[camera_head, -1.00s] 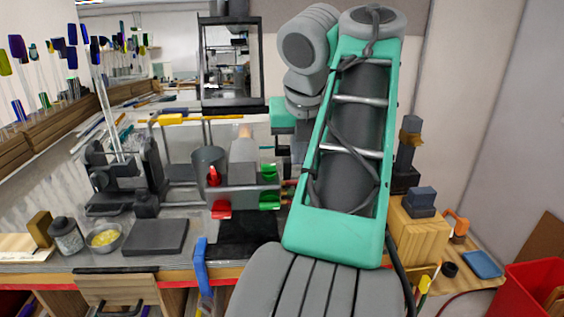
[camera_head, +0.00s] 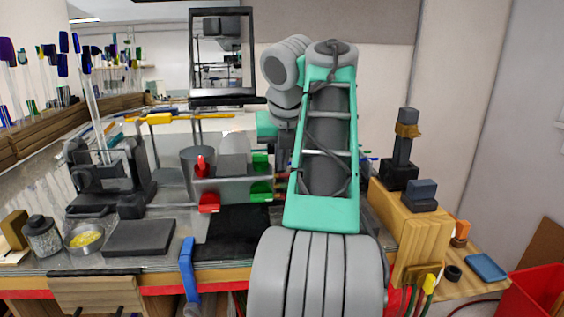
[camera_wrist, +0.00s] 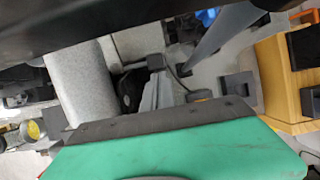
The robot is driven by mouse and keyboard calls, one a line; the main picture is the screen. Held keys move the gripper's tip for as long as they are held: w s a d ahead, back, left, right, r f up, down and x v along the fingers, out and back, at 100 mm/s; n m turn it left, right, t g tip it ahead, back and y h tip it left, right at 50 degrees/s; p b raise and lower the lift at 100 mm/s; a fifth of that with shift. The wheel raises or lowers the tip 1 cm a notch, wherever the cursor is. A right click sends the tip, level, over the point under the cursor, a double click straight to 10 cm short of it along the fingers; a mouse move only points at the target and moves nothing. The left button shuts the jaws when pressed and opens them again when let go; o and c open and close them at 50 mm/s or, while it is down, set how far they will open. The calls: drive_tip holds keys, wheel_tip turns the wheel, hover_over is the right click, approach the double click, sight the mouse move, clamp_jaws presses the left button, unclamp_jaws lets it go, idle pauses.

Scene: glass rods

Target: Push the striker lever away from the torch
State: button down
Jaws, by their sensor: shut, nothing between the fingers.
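The torch appears to be the grey unit (camera_head: 232,150) at the middle of the bench, with red and green knobs on its front; my arm stands just right of it. A speckled grey cylinder (camera_wrist: 82,85), perhaps part of it, shows in the wrist view. I cannot tell the striker lever for sure; a pale grey slanted piece (camera_wrist: 160,92) stands right of that cylinder. My gripper (camera_wrist: 165,118) shows in the wrist view as a green body with a dark front edge, shut and empty. In the head view its fingertips are hidden behind my arm.
A wooden block (camera_head: 420,240) with dark fittings stands right of my arm. A dark slab (camera_head: 140,238), a jar (camera_head: 42,237) and a metal bowl (camera_head: 84,238) lie front left. A blue clamp (camera_head: 188,270) is at the front edge. A red bin (camera_head: 540,280) stands right.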

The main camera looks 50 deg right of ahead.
drive_tip(key=w+d+g+y+p, duration=0.1)
drive_tip(key=p, duration=0.4)
drive_tip(key=shift+r+p, duration=0.3)
drive_tip(key=shift+r, duration=0.05)
